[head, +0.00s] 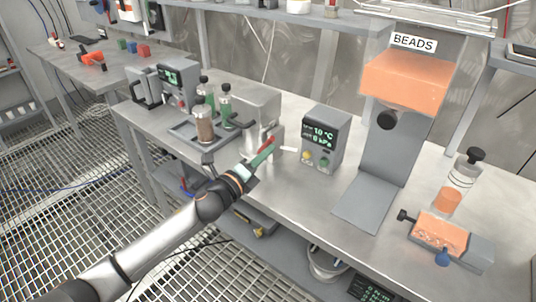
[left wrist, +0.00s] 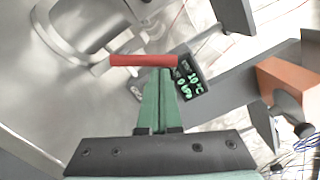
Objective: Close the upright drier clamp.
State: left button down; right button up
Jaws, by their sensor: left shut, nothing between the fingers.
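A red bar (head: 264,151), which looks like the clamp's handle, shows near the bench's front edge, beside a grey upright block (head: 258,103). In the left wrist view the red bar (left wrist: 143,60) lies crosswise at the fingertips. My left gripper (head: 261,161) has green fingers held together with nothing between them. Its fingertips (left wrist: 160,72) are at or just below the bar; I cannot tell if they touch it. The rest of the clamp is hidden or unclear behind the gripper. My right gripper is not in view.
A controller with a green display (head: 325,138) stands right of the gripper. A brown upright cylinder (head: 204,127) stands in a tray (head: 183,132) to the left. The bead hopper (head: 408,80) and an orange-filled unit (head: 440,235) are farther right. Some bench top (head: 300,182) is bare.

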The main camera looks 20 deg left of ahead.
pick_arm(q)
jog(key=shift+w+a+r+n+p, duration=0.1)
jog(key=shift+a+r+n+p, duration=0.15)
jog(key=shift+n+p, duration=0.25)
jog(key=shift+w+a+r+n+p, duration=0.15)
jog(key=shift+r+n+p, duration=0.25)
jog(key=shift+n, duration=0.2)
jog(key=shift+a+r+n+p, duration=0.15)
jog(key=shift+a+n+p, duration=0.2)
jog(key=shift+n+p, duration=0.55)
jog(key=shift+w+a+n, duration=0.15)
jog(key=shift+a+n, duration=0.15)
jog(key=shift+n, duration=0.5)
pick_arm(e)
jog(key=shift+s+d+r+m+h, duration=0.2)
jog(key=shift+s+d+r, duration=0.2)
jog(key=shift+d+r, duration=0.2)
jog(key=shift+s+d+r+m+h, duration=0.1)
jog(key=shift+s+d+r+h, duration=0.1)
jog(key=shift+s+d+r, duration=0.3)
pick_arm(q)
jog(key=shift+p, duration=0.3)
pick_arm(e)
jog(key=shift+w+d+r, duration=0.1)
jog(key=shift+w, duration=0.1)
pick_arm(q)
jog(key=shift+d, duration=0.1)
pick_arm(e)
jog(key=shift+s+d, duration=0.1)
